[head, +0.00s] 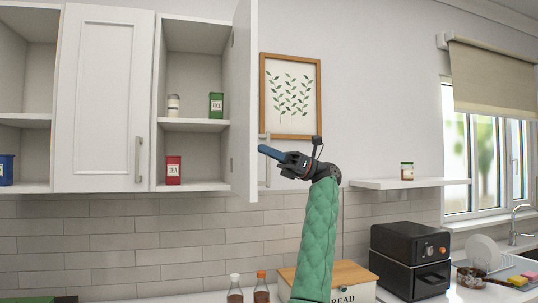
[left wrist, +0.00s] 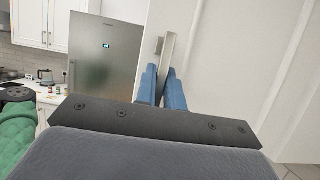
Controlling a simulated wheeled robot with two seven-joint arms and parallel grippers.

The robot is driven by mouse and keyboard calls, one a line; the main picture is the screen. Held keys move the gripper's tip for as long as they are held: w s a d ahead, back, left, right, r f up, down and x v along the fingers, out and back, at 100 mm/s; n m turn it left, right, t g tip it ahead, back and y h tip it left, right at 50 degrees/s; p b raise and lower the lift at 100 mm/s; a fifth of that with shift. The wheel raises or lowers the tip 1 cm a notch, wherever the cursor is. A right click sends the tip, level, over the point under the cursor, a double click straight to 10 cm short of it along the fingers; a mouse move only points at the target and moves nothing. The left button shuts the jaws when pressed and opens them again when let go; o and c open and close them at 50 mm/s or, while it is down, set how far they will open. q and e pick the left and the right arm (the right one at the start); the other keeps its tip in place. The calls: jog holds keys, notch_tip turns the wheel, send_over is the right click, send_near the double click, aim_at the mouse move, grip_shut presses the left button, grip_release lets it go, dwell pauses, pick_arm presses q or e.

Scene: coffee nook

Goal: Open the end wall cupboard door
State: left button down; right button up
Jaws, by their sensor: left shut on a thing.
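The end wall cupboard door (head: 243,100) is white and stands swung wide open, roughly square to the cupboard front. Its cupboard (head: 195,95) shows open shelves with a red tea tin, a green tin and a pale jar. My left gripper (head: 264,150) is on the door's outer side, its blue fingers at the pale bar handle (head: 264,178). In the left wrist view the fingers (left wrist: 163,88) are closed around the lower part of the handle (left wrist: 168,50), against the white door face (left wrist: 220,50). My right gripper is not in view.
A shut cupboard door (head: 105,95) is to the left. A framed leaf picture (head: 290,95) hangs behind the open door. A small shelf (head: 410,183) with a jar is to the right. Below are a bread box (head: 350,274), bottles and a black appliance (head: 410,255).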

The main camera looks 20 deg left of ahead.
pick_arm(q)
jog(key=shift+w+d, duration=0.15)
jog(key=shift+w, duration=0.05)
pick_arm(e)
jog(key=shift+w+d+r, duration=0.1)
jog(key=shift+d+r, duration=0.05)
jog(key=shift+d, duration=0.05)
pick_arm(q)
jog(key=c, duration=1.5)
grip_release()
